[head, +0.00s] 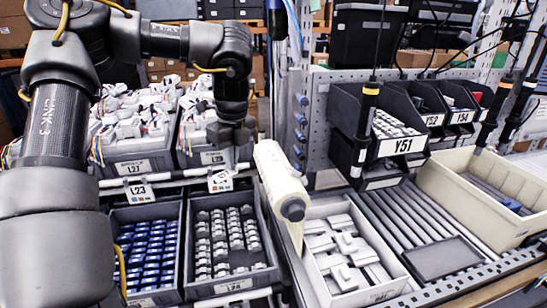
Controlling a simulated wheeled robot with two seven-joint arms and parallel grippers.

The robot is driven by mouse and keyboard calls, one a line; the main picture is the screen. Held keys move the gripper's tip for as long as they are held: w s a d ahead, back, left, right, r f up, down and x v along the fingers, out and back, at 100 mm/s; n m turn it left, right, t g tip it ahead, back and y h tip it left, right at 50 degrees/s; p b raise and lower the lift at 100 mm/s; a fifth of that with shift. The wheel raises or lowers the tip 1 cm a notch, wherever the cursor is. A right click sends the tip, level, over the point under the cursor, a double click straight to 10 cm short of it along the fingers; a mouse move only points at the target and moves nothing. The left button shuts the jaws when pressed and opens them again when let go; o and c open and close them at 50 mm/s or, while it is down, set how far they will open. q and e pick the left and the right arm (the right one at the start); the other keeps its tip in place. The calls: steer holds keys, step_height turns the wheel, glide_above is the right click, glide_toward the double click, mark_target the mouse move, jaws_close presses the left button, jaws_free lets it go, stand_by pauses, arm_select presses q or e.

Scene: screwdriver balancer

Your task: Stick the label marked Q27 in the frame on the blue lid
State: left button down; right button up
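My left gripper (230,150) points down over the back row of bins, left of a cream roll. Its fingers are dark and small here, so I cannot tell whether they are open or shut. A small white card (221,181) with dark marks is just below the fingers at the rail; its text is unreadable, and I cannot tell whether they touch it. I cannot make out a label reading Q27. No blue lid with a frame can be made out; a grey bin (112,213) at the lower left holds several blue parts (147,253). My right gripper is not in view.
The cream roll (277,178) with a dark end stands right of the gripper. A white bin (390,290) of white parts is below it. Grey bins labelled L27 and L23 are at left; dark bins marked Y51 (401,145), Y52 and Y54 are at right, above a roller track (400,222).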

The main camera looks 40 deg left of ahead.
arm_select(q)
steer(key=s+a+f+n+g+h, duration=0.1)
steer(key=s+a+f+n, duration=1.25)
steer(key=a, duration=0.25)
steer(key=s+d+f+n, duration=0.3)
steer(key=s+f, duration=0.1)
steer(key=f, duration=0.4)
steer(key=s+d+f+n, duration=0.2)
steer(key=s+f+n, duration=0.1)
steer(key=f, duration=0.4)
steer(key=w+d+f, duration=0.1)
steer(key=d+f, duration=0.3)
steer(key=d, duration=0.5)
steer(key=w+d+f+m, duration=0.1)
steer(key=d+f, duration=0.3)
steer(key=d, duration=0.4)
steer(key=w+d+f, duration=0.1)
steer(key=d+f, duration=0.2)
steer(key=d, duration=0.6)
steer(key=w+d+r+m, duration=0.5)
steer(key=w+d+r, duration=0.2)
steer(key=w, duration=0.5)
steer(key=shift+d, duration=0.15)
